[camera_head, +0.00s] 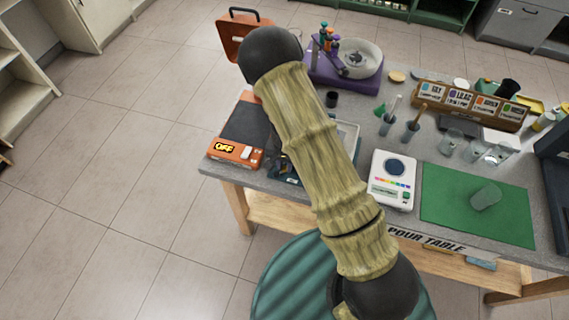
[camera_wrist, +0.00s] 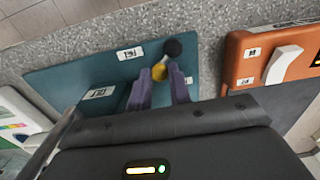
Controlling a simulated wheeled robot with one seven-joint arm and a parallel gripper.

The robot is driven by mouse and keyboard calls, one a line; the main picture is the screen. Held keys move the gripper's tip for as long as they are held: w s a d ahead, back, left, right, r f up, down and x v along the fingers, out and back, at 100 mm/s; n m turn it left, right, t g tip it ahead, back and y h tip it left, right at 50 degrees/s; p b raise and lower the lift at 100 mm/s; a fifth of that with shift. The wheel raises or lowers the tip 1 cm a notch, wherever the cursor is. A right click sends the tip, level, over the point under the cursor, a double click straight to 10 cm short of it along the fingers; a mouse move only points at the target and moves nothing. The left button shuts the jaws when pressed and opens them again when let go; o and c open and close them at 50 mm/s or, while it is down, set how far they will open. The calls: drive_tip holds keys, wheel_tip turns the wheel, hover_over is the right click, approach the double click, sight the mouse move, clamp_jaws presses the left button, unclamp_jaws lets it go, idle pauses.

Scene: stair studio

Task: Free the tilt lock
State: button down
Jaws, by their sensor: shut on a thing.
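The lever's foot is hidden. In the head view my arm hides the gripper and the lever.
An orange device with a white rocker switch (camera_wrist: 286,64) stands close on the right in the wrist view; its sign (camera_head: 224,147) reads OFF in the head view. A white scale (camera_head: 393,180), a green mat (camera_head: 450,205) and a purple machine (camera_head: 343,69) share the crowded table.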

drive_tip(key=m, duration=0.3)
drive_tip(key=shift+s+d, duration=0.15)
drive_tip(key=shift+s, duration=0.15)
drive_tip(key=shift+s+m+p, duration=0.2)
drive_tip(key=shift+m, duration=0.6)
drive_tip(key=shift+s+m+p, duration=0.2)
drive_tip(key=shift+m, duration=0.6)
drive_tip(key=c, duration=1.3)
unclamp_jaws()
drive_tip(key=shift+r, duration=0.1)
wheel_tip(320, 180, up, 17)
drive_tip(key=shift+r, duration=0.15)
drive_tip(key=shift+s, duration=0.1)
